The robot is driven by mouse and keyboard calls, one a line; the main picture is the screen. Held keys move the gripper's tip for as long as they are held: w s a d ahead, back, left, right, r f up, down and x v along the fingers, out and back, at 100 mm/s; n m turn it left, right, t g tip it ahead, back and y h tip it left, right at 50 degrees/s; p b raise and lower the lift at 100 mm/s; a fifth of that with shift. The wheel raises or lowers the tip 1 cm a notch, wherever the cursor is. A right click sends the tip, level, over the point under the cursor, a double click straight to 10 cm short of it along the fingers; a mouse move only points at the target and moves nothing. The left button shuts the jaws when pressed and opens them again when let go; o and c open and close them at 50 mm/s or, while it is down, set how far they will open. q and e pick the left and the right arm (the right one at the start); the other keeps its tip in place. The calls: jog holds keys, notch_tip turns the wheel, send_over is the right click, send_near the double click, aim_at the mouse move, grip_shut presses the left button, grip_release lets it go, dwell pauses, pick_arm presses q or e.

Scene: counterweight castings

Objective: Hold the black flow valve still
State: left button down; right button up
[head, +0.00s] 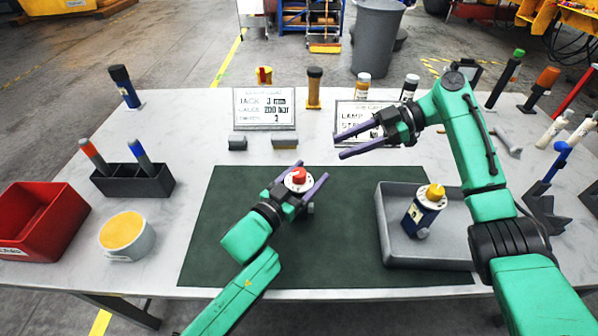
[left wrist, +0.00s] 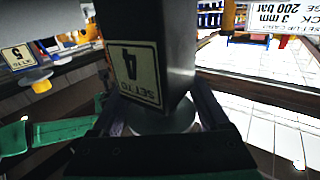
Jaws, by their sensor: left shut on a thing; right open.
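The black flow valve (left wrist: 150,55) has a dark square body with a "SET TO 4" label, seen upside down in the left wrist view. In the head view its red knob on a white dial (head: 298,176) shows between the fingers of my left gripper (head: 313,169), above the dark green mat (head: 230,205). My left gripper is shut on the valve, one finger on each side. Its body is mostly hidden in the head view. My right gripper (head: 339,146) is open and empty, behind and right of the valve, pointing left.
A grey tray (head: 385,222) at right holds a blue valve with a yellow knob (head: 424,212). At left are a red bin (head: 40,222), a yellow-topped white tub (head: 126,236) and a black holder (head: 135,184). Sign boards (head: 264,108) stand at the back. The mat's left part is clear.

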aim_at(302, 172)
jog(key=shift+n+g, duration=0.5)
jog(key=shift+g, duration=0.3)
jog(key=s+x, duration=0.1)
jog(key=x, duration=0.7)
jog(key=s+r+x, duration=0.1)
jog(key=x, duration=0.3)
jog(key=shift+s+a+f, duration=0.15)
jog(key=shift+s+f, duration=0.05)
jog(key=shift+s, duration=0.15)
jog(key=shift+c, duration=0.4)
grip_shut()
